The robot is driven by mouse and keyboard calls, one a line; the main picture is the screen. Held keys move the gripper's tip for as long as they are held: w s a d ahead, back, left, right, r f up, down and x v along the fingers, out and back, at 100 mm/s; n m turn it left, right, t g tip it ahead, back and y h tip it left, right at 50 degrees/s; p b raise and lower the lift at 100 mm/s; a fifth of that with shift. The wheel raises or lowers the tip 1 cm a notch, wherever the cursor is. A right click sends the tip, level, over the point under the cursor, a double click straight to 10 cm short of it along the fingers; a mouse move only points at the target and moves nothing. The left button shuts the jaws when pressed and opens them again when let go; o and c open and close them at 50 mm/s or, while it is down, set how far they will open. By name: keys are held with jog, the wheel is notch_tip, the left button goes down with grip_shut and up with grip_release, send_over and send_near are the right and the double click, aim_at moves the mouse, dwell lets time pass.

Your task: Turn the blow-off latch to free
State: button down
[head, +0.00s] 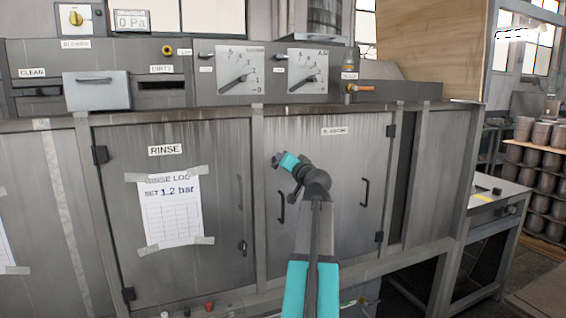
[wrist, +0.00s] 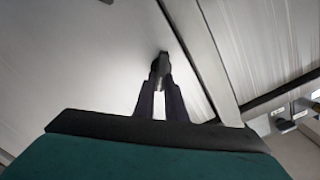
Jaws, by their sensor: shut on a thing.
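My gripper (head: 277,159) is at the upper left of these doors, near the post beside the rinse door. In the wrist view, my gripper (wrist: 160,88) is shut on a small dark piece, the blow-off latch (wrist: 160,65), against the grey metal. The fingers hide much of the latch, so I cannot tell which way it is turned. In the head view the latch is hidden behind my gripper and wrist.
The rinse door (head: 215,235) on the left carries a taped log sheet (head: 172,212) and a small latch (head: 243,247). Dials and levers (head: 302,75) are above. Stacked pots (head: 540,150) stand at the right.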

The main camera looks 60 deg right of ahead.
jog(key=shift+s+d+f+m+p, duration=0.15)
jog(key=shift+m+p, duration=0.25)
jog(key=shift+m, duration=1.3)
jog(key=shift+d+f+m+p, duration=0.15)
jog(key=shift+m+p, duration=0.3)
jog(key=shift+m, duration=1.25)
jog(key=shift+s+f+m+p, duration=0.15)
jog(key=shift+m+p, duration=0.25)
jog(key=shift+m, duration=1.3)
jog(key=shift+f, duration=0.1)
jog(key=c, duration=1.8)
grip_release()
jog(key=shift+w, duration=0.1)
jog(key=shift+a, duration=0.15)
jog(key=b+v, duration=0.3)
jog(key=v, duration=1)
jog(key=shift+s+a, duration=0.25)
jog(key=shift+s, duration=0.05)
